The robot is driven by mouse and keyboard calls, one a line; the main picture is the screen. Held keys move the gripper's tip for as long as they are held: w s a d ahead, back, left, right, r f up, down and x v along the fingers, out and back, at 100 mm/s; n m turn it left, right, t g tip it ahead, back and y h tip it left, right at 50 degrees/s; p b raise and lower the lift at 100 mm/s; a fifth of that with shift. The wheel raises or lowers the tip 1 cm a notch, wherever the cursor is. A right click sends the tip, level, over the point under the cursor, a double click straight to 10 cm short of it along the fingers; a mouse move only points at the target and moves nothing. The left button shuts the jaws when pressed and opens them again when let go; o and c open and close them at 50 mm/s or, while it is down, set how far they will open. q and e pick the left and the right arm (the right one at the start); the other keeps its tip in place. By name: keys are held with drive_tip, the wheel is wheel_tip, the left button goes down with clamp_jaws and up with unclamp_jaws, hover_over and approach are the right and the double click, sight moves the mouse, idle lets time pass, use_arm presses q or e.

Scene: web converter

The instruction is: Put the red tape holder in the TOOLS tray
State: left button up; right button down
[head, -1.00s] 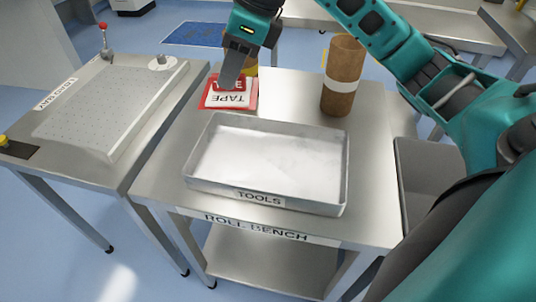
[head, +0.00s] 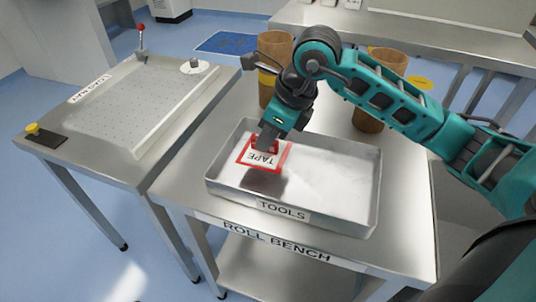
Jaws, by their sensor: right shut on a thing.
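The red tape holder, with a white label reading TAPE (head: 262,160), is held above the left part of the TOOLS tray (head: 340,221). The tray is a shallow metal tray on the roll bench, and a dark shadow of the holder falls on its floor. My right gripper (head: 267,143) points down and is shut on the holder's upper edge. The holder appears raised off the tray floor. The tray is otherwise empty. My left gripper is not in view.
Brown rolls stand behind the tray, one at the left (head: 276,48) and one at the right (head: 385,66), partly hidden by my right arm. A side table with a perforated panel (head: 150,103) and red-knobbed lever stands at the left. The tray's right half is clear.

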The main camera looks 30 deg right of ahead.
sight(269, 151)
wheel_tip(269, 151, down, 4)
drive_tip(key=shift+b, duration=0.3)
drive_tip(key=shift+f, duration=0.35)
drive_tip(key=shift+f, duration=0.2)
drive_tip(key=c, duration=1.1)
unclamp_jaws()
drive_tip(key=shift+r, duration=0.1)
drive_tip(key=shift+c, duration=0.2)
